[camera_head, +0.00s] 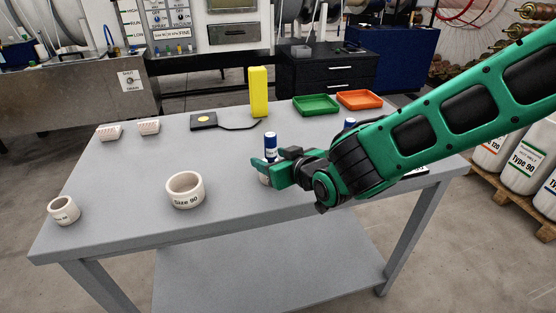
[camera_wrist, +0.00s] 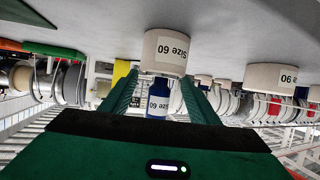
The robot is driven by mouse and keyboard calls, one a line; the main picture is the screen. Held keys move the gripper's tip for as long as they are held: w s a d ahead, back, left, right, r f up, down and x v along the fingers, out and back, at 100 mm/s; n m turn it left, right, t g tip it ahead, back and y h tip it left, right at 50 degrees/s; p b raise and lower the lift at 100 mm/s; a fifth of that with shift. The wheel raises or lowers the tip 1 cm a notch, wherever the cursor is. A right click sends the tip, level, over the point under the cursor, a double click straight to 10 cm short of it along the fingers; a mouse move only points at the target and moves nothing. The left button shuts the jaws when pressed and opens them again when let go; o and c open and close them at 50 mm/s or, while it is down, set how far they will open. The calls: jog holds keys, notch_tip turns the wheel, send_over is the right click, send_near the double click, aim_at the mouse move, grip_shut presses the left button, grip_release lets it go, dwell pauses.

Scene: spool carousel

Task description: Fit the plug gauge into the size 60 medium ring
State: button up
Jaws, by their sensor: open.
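A blue and white plug gauge (camera_head: 270,146) stands upright just beyond my gripper (camera_head: 280,172) in the head view. In the wrist view, which is upside down, the plug gauge (camera_wrist: 159,101) reads Size 60 and lines up with a white ring (camera_wrist: 164,52) marked Size 60. The gauge's lower end meets the ring's open side; how deep it sits in the ring I cannot tell. My gripper (camera_wrist: 158,92) is open, with one green finger on each side of the gauge. In the head view my gripper hides most of this ring.
A larger Size 90 ring (camera_head: 185,191) stands left of my gripper; a small ring (camera_head: 63,210) is at the table's left edge. Another blue-topped piece (camera_head: 349,123) shows behind my arm. A yellow block (camera_head: 259,92), green tray (camera_head: 316,105) and orange tray (camera_head: 360,99) stand at the back.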

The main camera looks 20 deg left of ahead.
jog(key=v, duration=1.2)
jog(key=w+d+f+m+g+h, duration=0.15)
jog(key=d+m+h, duration=0.3)
jog(key=d, duration=1.25)
jog(key=w+d+f+m+h, duration=0.3)
jog(key=d+h, duration=0.2)
jog(key=d, duration=1.1)
jog(key=s+d+m+g+h, duration=0.2)
jog(key=s+d+m+g, duration=0.3)
jog(key=s+d, duration=0.85)
jog(key=s+d+m+g+y, duration=0.2)
jog(key=s+d+m+g, duration=0.1)
jog(key=s, duration=0.8)
jog(key=shift+d, duration=0.9)
jog(key=shift+w+r+m, duration=0.1)
jog(key=shift+r+m, duration=0.05)
jog(key=shift+m, duration=0.1)
